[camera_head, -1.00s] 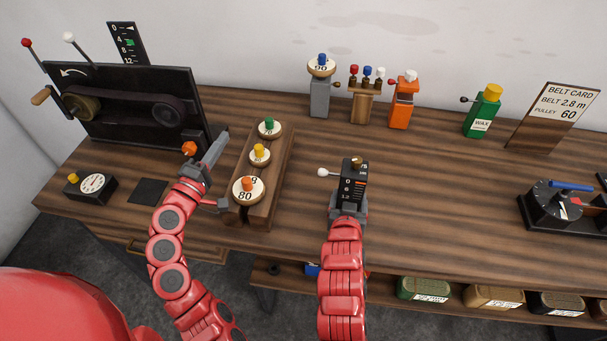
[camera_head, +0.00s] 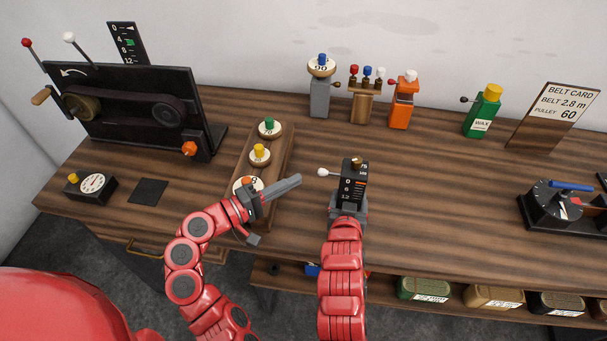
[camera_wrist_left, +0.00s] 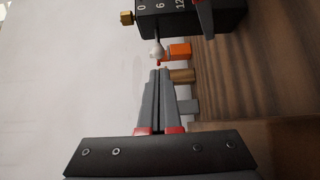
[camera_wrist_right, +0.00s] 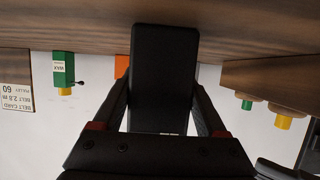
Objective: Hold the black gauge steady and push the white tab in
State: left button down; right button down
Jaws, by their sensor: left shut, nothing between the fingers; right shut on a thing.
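The black gauge (camera_head: 353,183) stands upright near the middle of the table, with a scale on its face and a brass knob on top. Its white tab (camera_head: 322,172) sticks out to the left. My right gripper (camera_head: 347,204) is shut on the gauge from the front; the right wrist view shows the gauge's plain back (camera_wrist_right: 164,75) between the fingers. My left gripper (camera_head: 297,180) is shut and empty, its tips pointing at the tab from the left with a small gap. In the left wrist view the tab (camera_wrist_left: 156,48) is just beyond the fingertips (camera_wrist_left: 159,72).
A wooden rack (camera_head: 279,160) with several numbered, knobbed discs lies under and behind my left gripper. A grey post (camera_head: 320,98), a lever stand (camera_head: 363,103), an orange block (camera_head: 402,112) and a green wax bottle (camera_head: 482,115) stand behind.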

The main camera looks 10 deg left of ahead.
pick_arm(q)
jog(key=shift+x, duration=1.85)
pick_arm(e)
jog(key=shift+f, duration=0.1)
pick_arm(q)
jog(key=shift+d, duration=1.5)
pick_arm(e)
jog(key=shift+a, duration=0.1)
pick_arm(q)
jog(key=v, duration=1)
jog(key=shift+a, duration=0.2)
pick_arm(e)
grip_release()
